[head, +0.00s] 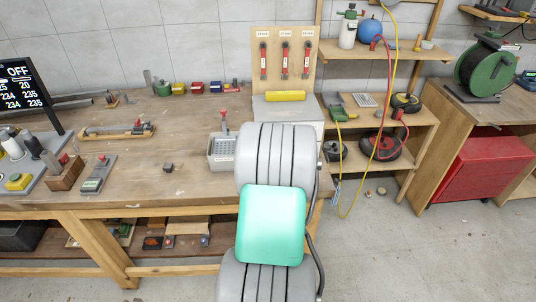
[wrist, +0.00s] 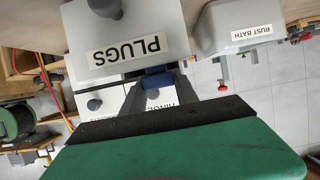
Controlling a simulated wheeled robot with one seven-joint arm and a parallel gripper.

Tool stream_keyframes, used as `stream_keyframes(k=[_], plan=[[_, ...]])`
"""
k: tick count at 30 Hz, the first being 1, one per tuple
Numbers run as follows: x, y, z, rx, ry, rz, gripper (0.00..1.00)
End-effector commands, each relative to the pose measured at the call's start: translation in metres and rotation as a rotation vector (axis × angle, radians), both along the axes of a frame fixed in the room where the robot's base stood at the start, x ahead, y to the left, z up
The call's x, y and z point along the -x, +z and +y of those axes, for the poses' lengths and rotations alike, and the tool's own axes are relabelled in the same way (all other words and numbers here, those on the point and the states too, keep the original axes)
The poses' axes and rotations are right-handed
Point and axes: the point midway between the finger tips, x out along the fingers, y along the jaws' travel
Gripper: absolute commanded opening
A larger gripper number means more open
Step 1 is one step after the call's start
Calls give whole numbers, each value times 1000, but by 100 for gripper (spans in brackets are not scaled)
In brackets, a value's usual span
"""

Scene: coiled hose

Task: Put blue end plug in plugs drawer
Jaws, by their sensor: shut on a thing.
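The blue end plug (wrist: 160,79) is a small blue piece between my gripper's fingertips, seen in the wrist view. My gripper (wrist: 165,86) is shut on it. The plugs drawer (wrist: 80,28) has a white front with an upside-down PLUGS label and a grey knob. This front looks nearer the camera than the front labelled HINGES behind my fingers, so the drawer seems pulled out. The plug is at the label-side edge of the plugs front; I cannot tell whether it touches. In the head view my arm hides the gripper, plug and drawer fronts.
A yellow object (head: 286,96) lies on top of the drawer unit (head: 308,106). A tool board (head: 272,38) stands behind. The workbench middle is mostly clear.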

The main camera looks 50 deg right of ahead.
Motion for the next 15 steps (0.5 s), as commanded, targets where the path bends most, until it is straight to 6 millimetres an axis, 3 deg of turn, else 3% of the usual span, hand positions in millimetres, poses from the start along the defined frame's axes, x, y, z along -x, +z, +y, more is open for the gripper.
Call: stream_keyframes(k=[6,14,15], plan=[[0,-19,0,0,0,0,0],[0,-19,0,0,0,0,0],[0,-19,0,1,0,1,39]])
